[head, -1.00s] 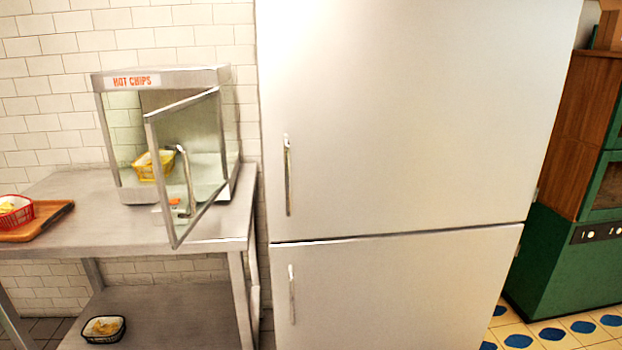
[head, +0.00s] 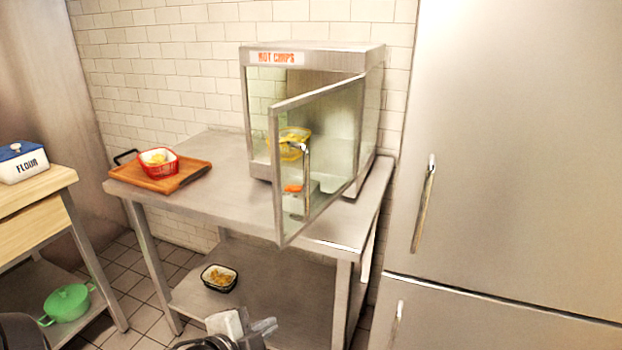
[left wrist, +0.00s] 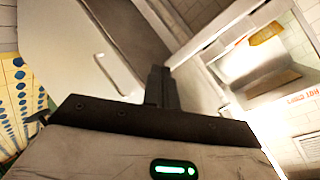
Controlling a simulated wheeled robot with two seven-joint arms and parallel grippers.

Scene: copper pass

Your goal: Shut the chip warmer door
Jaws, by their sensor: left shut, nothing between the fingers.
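The chip warmer (head: 315,52) is a glass-sided metal cabinet labelled "HOT CHIPS" on a steel table. Its glass door (head: 275,175), framed in metal, stands open and swung out toward me, with a vertical handle (head: 306,180) on it. A yellow basket of chips (head: 292,152) shows inside, partly behind the door glass. My left gripper (head: 266,326) is low at the bottom edge, in front of the table and apart from the door. Its fingers (left wrist: 161,86) are shut and empty in the left wrist view. My right gripper is not seen.
The steel table (head: 225,200) holds a wooden board (head: 183,182) with a red basket (head: 158,161). A dark basket (head: 219,277) sits on its lower shelf. A large fridge (head: 510,150) stands close on the right. A wooden counter (head: 40,195) with a flour tin (head: 22,165) is at left.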

